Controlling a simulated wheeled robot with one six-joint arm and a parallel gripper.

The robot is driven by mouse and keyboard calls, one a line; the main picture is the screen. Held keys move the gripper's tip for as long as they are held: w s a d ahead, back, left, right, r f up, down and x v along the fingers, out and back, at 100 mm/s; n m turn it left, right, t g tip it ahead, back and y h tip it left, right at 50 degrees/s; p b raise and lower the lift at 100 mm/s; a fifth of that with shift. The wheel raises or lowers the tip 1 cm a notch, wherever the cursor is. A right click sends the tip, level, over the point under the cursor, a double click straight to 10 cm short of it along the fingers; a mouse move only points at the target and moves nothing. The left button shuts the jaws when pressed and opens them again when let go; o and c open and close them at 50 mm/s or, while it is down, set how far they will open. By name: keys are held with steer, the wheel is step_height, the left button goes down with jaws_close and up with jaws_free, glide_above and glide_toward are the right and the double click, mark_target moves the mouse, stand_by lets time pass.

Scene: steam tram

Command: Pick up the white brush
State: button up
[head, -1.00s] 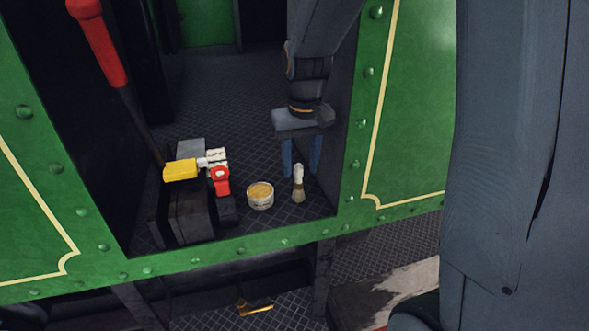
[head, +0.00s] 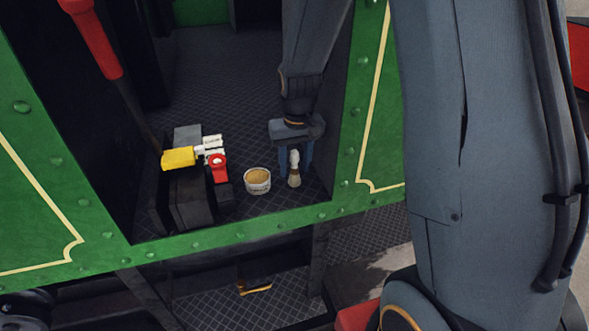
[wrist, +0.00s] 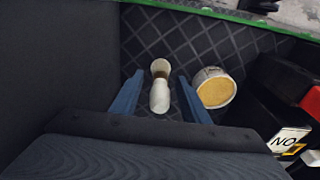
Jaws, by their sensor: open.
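The white brush (head: 294,168) stands on the dark diamond-plate floor in the doorway, pale handle up and tan bristles down. In the wrist view the white brush (wrist: 160,92) lies between the two blue fingers of my gripper (wrist: 157,92), with a gap on each side. In the head view my gripper (head: 296,170) is right at the brush, fingers pointing down and open. I cannot tell whether either finger touches it.
A tub with yellow-tan contents (head: 257,180) stands just left of the brush. The green door frame (head: 345,185) is close on the right.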

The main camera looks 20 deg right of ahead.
mark_target(293, 153)
jaws_close()
steer(key=shift+r, duration=0.1)
stand_by(0.3)
steer(key=shift+w+r+b, duration=0.1)
steer(key=shift+r+b, duration=0.3)
steer(key=shift+r, duration=0.4)
steer(key=shift+w+a+r+b, duration=0.15)
steer(key=shift+r+b, duration=0.1)
steer(key=shift+r, duration=0.15)
steer(key=shift+w+a+r+b, duration=0.1)
steer(key=shift+r+b, duration=0.1)
steer(key=shift+r, duration=0.2)
steer(key=w+a+b, duration=0.5)
steer(key=w+a, duration=0.4)
steer(key=w, duration=0.5)
steer(key=shift+w+a, duration=0.15)
steer(key=shift+a, duration=0.15)
